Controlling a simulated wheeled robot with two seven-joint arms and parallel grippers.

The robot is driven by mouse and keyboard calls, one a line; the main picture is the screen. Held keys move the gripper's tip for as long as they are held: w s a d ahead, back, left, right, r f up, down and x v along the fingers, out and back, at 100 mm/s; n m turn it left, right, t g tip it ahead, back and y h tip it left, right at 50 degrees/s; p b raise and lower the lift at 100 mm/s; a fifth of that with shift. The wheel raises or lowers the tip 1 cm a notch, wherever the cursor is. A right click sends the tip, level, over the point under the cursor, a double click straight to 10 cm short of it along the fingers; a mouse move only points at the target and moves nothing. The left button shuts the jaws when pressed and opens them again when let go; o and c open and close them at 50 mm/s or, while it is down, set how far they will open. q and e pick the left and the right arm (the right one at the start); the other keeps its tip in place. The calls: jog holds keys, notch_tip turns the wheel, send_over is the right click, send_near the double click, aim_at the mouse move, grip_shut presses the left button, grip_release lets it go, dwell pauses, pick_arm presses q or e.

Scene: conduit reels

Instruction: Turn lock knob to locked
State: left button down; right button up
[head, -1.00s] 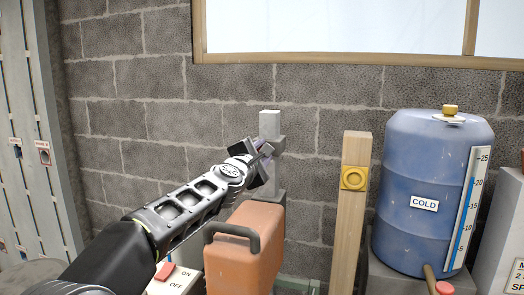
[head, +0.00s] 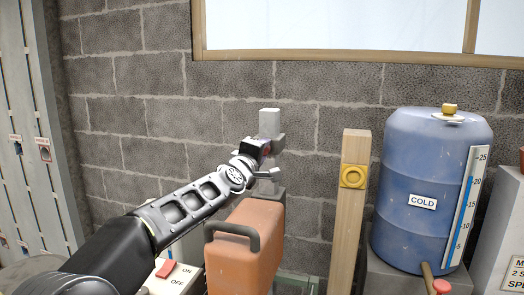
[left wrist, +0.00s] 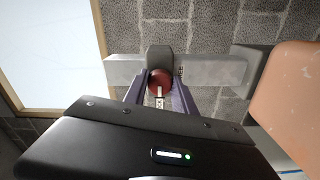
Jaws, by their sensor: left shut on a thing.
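The lock knob (left wrist: 160,80) is round and dark red with a pale pointer mark. In the left wrist view it sits on a dark block on a grey post (left wrist: 215,70), and its pointer faces the bottom of the picture. Small markings beside it are too small to read. My left gripper (left wrist: 160,92) has its two purple fingers on either side of the knob and is shut on it. In the head view my left gripper (head: 268,150) is at the grey post (head: 269,122) and mostly hides the knob. My right gripper is not in view.
An orange jerrycan (head: 250,235) stands just below my left gripper. A wooden post (head: 350,220) with a yellow ring fitting and a blue COLD barrel (head: 420,170) stand to the right. An ON/OFF switch box (head: 178,278) is below my arm. A block wall is behind.

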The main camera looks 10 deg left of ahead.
pick_arm(q)
jog(key=shift+f, duration=0.1)
dwell(0.3)
jog(key=c, duration=1)
grip_release()
jog(key=shift+s, duration=0.1)
jog(key=shift+s+a+b, duration=0.15)
jog(key=shift+s+b, duration=0.05)
jog(key=shift+s, duration=1.7)
jog(key=shift+s+a+b, duration=0.1)
jog(key=shift+s+b, duration=0.1)
jog(key=shift+s, duration=1.7)
